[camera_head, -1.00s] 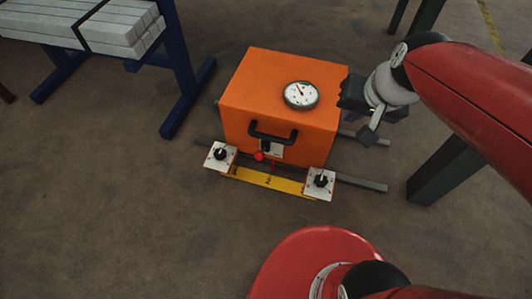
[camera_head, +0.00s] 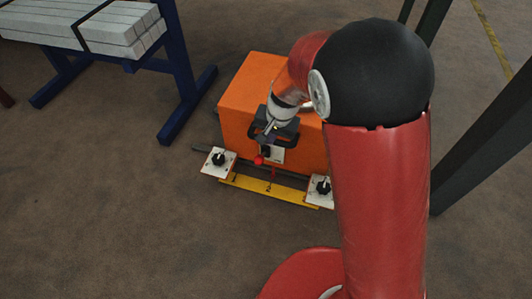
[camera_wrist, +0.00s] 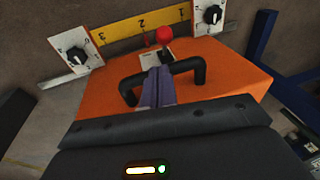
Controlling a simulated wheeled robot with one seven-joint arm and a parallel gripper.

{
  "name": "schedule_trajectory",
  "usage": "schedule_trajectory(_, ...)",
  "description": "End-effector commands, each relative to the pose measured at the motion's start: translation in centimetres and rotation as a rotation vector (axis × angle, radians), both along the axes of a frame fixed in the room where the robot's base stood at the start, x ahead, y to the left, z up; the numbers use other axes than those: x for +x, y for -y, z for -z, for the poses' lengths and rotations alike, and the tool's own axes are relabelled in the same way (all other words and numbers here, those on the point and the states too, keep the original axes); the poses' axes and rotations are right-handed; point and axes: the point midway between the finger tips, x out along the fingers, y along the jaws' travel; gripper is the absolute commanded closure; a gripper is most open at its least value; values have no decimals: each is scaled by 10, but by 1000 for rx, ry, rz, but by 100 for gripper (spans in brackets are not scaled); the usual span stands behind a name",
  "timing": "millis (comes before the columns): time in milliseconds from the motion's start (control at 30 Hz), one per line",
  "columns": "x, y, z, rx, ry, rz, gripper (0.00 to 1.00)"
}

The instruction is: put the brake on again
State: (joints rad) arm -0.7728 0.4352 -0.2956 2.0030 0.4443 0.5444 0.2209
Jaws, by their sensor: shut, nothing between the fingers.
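A short lever with a red ball knob (camera_head: 259,160) stands at a white plate on the front of the orange box (camera_head: 240,98). The knob also shows in the wrist view (camera_wrist: 164,35), just beyond my fingertips. My gripper (camera_wrist: 157,76) is shut and empty. Its fingers overlap the middle of the black bar handle (camera_wrist: 188,75); I cannot tell whether they touch it. In the head view my gripper (camera_head: 267,140) is over the box's front, close above the knob. The lever's base is partly hidden by the fingers.
A yellow numbered scale (camera_head: 250,188) runs before the box between two white plates with black dials, left (camera_head: 219,160) and right (camera_head: 321,188). A grey rail (camera_wrist: 65,82) runs alongside. A blue stand (camera_head: 182,80) is at left, a dark post (camera_head: 480,135) at right.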

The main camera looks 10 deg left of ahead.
Motion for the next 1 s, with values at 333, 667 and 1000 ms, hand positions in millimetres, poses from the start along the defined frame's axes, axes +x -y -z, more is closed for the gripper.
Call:
schedule_trajectory(333,1,-1,5,0,0,0,100)
schedule_trajectory(667,8,-11,59,-1,-1,0,100)
schedule_trajectory(1000,14,-18,95,1,1,0,100)
